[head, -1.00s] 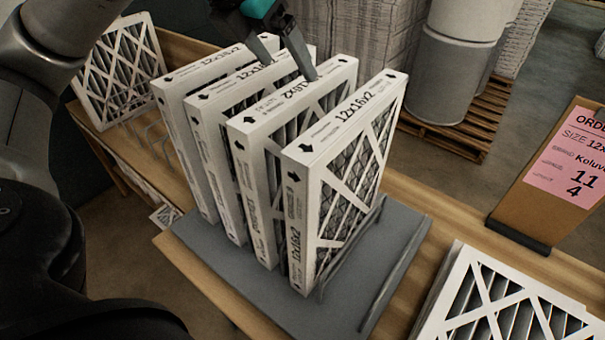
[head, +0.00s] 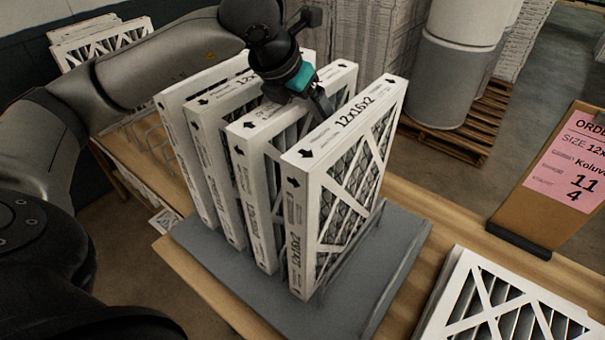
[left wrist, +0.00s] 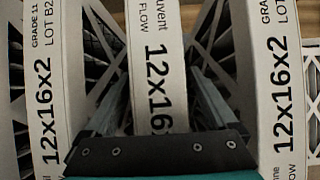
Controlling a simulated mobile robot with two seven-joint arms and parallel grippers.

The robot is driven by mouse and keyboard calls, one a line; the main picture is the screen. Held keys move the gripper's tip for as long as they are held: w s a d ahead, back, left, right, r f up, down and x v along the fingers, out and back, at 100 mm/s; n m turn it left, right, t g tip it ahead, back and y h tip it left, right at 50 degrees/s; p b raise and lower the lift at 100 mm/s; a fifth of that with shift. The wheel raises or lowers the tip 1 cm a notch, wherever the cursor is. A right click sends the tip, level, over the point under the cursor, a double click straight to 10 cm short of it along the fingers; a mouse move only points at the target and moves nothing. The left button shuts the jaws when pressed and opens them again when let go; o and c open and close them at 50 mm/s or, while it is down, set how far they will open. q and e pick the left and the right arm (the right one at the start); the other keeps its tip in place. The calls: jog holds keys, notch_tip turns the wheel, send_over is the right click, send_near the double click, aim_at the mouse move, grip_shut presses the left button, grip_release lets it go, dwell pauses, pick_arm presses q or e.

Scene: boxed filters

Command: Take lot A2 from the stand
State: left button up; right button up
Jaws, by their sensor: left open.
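Several white-framed pleated filters stand upright side by side on a grey stand (head: 405,235). My left gripper (head: 322,100) is open over the third filter (head: 255,190) from the left. In the left wrist view, its fingers (left wrist: 160,95) straddle that filter's top edge, which reads 12x16 (left wrist: 153,75); its lot text is covered by the gripper. The filter on the left (left wrist: 45,100) reads GRADE 11, LOT B2. The filter on the right (left wrist: 280,90) reads 12x16x2, its lot number cut off. The fourth filter (head: 340,190) also shows in the head view. My right gripper is out of view.
An order card (head: 565,170) with pink paper stands at the right. More filters lie flat at the lower right (head: 510,300). Others (head: 95,45) stand at the back left. A pallet with a drum (head: 450,80) is behind. Gaps between the filters are narrow.

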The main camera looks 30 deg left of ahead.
pick_arm(q)
jog(key=shift+c, duration=0.3)
grip_shut()
dwell(0.4)
dwell(0.3)
